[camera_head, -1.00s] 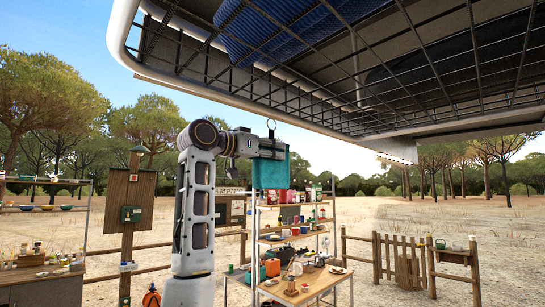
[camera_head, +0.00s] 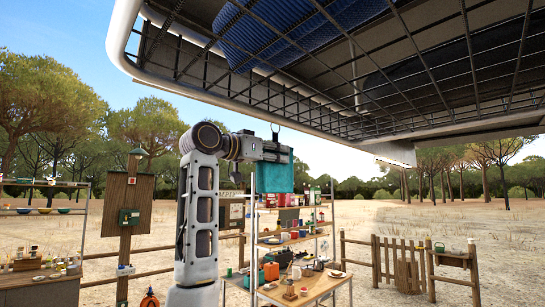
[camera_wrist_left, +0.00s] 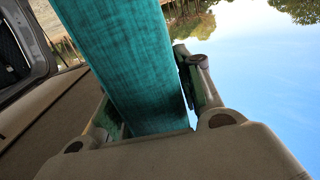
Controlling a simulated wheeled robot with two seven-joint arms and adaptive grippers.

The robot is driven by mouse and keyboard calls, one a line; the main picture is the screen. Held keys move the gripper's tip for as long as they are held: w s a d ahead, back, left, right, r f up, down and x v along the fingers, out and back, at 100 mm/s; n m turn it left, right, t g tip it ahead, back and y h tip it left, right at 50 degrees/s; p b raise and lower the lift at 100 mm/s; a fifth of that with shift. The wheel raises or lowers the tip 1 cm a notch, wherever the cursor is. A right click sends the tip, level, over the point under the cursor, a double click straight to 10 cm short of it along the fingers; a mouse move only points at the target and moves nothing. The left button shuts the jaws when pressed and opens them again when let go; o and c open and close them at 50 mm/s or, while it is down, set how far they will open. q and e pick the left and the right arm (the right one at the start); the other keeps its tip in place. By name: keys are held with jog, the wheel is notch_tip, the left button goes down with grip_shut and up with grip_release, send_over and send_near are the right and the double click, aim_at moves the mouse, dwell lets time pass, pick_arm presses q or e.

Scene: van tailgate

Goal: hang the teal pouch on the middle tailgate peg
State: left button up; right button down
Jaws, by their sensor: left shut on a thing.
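The teal pouch (camera_head: 276,179) hangs from my left gripper (camera_head: 277,155) in the head view, with a dark loop (camera_head: 275,127) sticking up above the jaws. My left gripper is shut on the pouch's upper part. The loop shows close below the raised tailgate's lower edge (camera_head: 240,107); whether they touch cannot be told. In the left wrist view the teal cloth (camera_wrist_left: 120,60) fills the space between the fingers. I cannot make out the middle peg in either view. My right gripper is not in view.
A wire grid (camera_head: 300,75) with a blue rolled item (camera_head: 290,30) spans the tailgate overhead. Behind stand a stocked shelf (camera_head: 325,225), a cluttered wooden table (camera_head: 320,285) and a wooden signboard (camera_head: 125,205). The air right of my gripper is open.

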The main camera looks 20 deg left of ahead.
pick_arm(q)
jog(key=s+d+f+b, duration=0.1)
jog(key=s+d+f, duration=0.1)
jog(key=d, duration=0.5)
jog(key=shift+s+d, duration=0.25)
jog(key=shift+s, duration=0.55)
dwell(1.0)
dwell(0.7)
jog(key=o, duration=1.2)
jog(key=shift+c, duration=0.2)
jog(key=shift+s, duration=0.15)
jog(key=v, duration=1.1)
jog(key=shift+s+a, duration=0.2)
jog(key=shift+s, duration=0.15)
